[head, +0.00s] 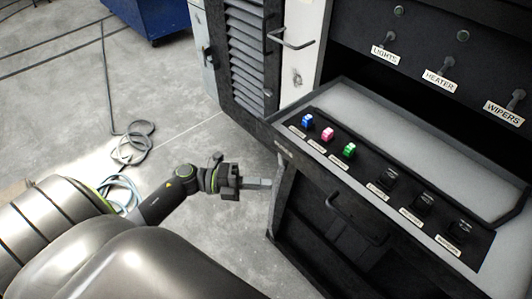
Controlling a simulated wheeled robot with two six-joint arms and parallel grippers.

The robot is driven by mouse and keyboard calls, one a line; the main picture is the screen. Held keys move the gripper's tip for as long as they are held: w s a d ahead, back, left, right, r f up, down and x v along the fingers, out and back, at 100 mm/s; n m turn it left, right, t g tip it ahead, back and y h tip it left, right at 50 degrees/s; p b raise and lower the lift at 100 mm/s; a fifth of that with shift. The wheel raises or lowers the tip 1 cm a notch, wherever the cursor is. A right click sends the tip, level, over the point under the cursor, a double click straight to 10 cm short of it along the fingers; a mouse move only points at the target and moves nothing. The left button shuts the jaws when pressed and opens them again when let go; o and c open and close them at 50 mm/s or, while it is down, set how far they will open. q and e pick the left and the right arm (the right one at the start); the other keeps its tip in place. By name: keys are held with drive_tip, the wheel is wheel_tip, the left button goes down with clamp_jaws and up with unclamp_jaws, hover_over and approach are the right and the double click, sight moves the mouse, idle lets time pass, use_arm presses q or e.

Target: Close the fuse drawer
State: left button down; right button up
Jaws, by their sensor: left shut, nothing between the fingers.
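The fuse drawer (306,159) is pulled out from a dark cabinet at the right of the head view. Blue, pink and green fuses (328,134) stand in a row of labelled slots, with several dark labelled sockets to their right. A dark bar handle (352,217) is on the drawer's front side. My left gripper (262,184) is shut and empty. It appears just left of the drawer's front left corner; I cannot tell whether it touches. My right gripper is not in view.
Switches labelled LIGHTS, HEATER and WIPERS (504,114) are on the panel above the drawer. A louvred door (245,60) with a handle stands behind left. A coiled hose (132,143) lies on the grey floor. A blue bin (155,18) is at the back.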

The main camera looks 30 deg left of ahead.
sight(318, 177)
use_arm(q)
drive_tip(key=p+x, duration=0.1)
drive_tip(key=x, duration=0.2)
drive_tip(key=w+p+x, duration=0.1)
drive_tip(key=x, duration=0.2)
drive_tip(key=a+p+x, duration=0.1)
drive_tip(key=x, duration=0.2)
drive_tip(key=shift+w+d, duration=0.35)
drive_tip(key=shift+w, duration=0.15)
drive_tip(key=shift+w+d, duration=0.15)
drive_tip(key=shift+w, duration=0.45)
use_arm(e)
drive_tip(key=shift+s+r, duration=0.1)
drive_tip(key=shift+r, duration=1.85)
use_arm(q)
drive_tip(key=shift+w+f, duration=0.1)
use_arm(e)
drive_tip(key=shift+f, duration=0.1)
